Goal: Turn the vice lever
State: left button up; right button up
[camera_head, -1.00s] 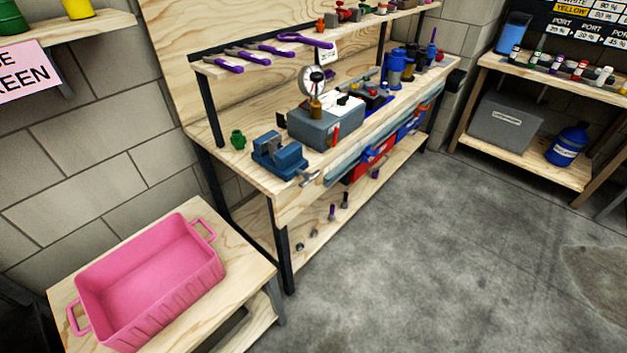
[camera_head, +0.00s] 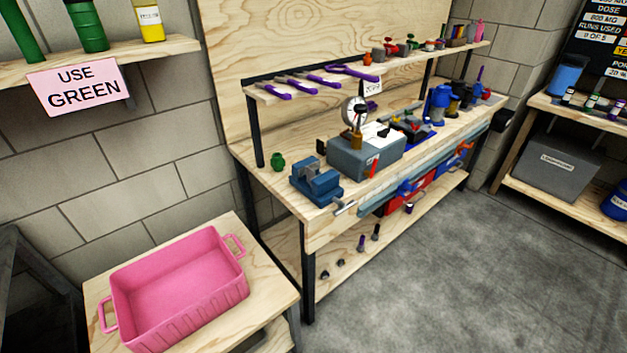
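A blue vice (camera_head: 316,181) stands on the near left end of the wooden workbench (camera_head: 262,172). Its grey metal lever (camera_head: 345,208) sticks out at the bench's front edge, below and to the right of the vice body. Neither of my grippers is in the head view, and nothing covers the vice or its lever.
A grey box (camera_head: 365,158) with a gauge stands right of the vice. A small green fitting (camera_head: 278,161) is behind it. A pink tub (camera_head: 180,285) sits on a low wooden table at the front left. The concrete floor (camera_head: 430,275) before the bench is clear.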

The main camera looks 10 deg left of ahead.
aim_at(343, 206)
jog(key=i+l+z, duration=0.1)
jog(key=l+z, duration=0.3)
jog(key=i+l+z, duration=0.15)
jog(key=z, duration=0.25)
